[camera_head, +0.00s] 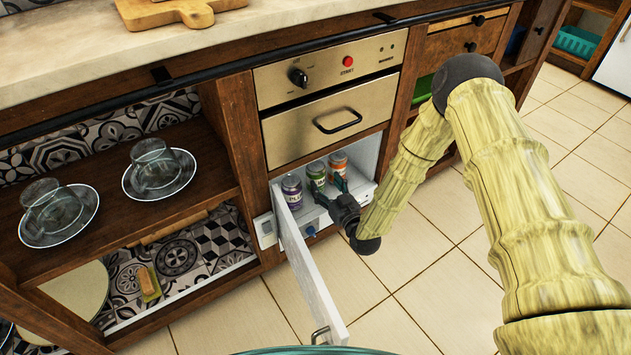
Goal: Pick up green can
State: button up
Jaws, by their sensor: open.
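A green can (317,175) stands upright in a small white open compartment under the oven. A purple can (292,190) stands to its left and an orange can (338,163) to its right, close together in a row. My gripper (328,193) is open at the mouth of the compartment, just in front of the cans. Its dark fingers overlap the lower part of the green can in the picture. I cannot tell whether they touch it.
The compartment's white door (309,275) hangs open toward me, left of my gripper. A wooden shelf (165,213) at left holds glass cups on saucers. The oven drawer (325,125) is directly above the cans. The tiled floor (425,275) is clear.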

aim_at(321, 178)
jog(key=shift+b+x, duration=1.8)
jog(key=shift+x, duration=1.6)
jog(key=shift+w+a, duration=0.2)
jog(key=shift+r, duration=0.1)
jog(key=c, duration=1)
